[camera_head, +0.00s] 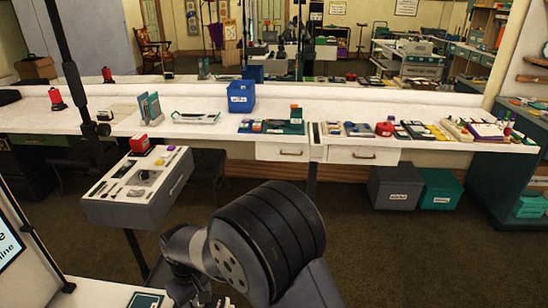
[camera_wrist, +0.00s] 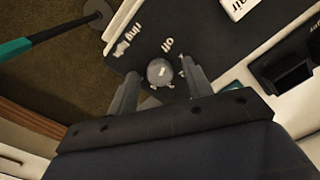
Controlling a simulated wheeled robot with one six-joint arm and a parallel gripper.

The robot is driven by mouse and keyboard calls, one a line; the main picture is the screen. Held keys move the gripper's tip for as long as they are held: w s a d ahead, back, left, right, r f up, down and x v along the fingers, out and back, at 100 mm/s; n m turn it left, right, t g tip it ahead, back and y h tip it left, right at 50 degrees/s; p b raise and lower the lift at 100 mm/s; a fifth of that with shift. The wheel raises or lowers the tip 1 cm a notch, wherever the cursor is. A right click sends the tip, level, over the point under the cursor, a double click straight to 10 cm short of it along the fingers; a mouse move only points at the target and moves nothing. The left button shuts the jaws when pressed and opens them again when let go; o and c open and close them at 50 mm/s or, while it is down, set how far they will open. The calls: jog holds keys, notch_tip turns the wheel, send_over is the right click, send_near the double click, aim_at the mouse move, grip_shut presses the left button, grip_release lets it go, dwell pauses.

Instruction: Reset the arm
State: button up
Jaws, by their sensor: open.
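My gripper (camera_wrist: 160,68) is open in the wrist view, its two grey fingers apart. A round grey knob (camera_wrist: 160,72) shows between and beyond the fingertips, on a dark panel (camera_wrist: 205,35) with white lettering that includes "off" and "ring". I cannot tell whether the fingers touch the knob. In the head view my arm (camera_head: 265,235) fills the lower middle, with a large dark ribbed joint. The jaws cannot be made out clearly there.
A grey box-like unit (camera_head: 140,212) with small items on top stands left of my arm. A long white counter (camera_head: 215,135) crosses behind, bearing a blue bin (camera_head: 241,97). Grey (camera_head: 395,188) and green (camera_head: 440,188) bins sit below it. Carpet at right (camera_head: 400,255) is clear.

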jog(key=m, duration=0.5)
jog(key=shift+m, duration=0.3)
jog(key=m+p, duration=0.1)
jog(key=m, duration=0.5)
jog(key=shift+r, duration=1.05)
jog(key=shift+r, duration=0.1)
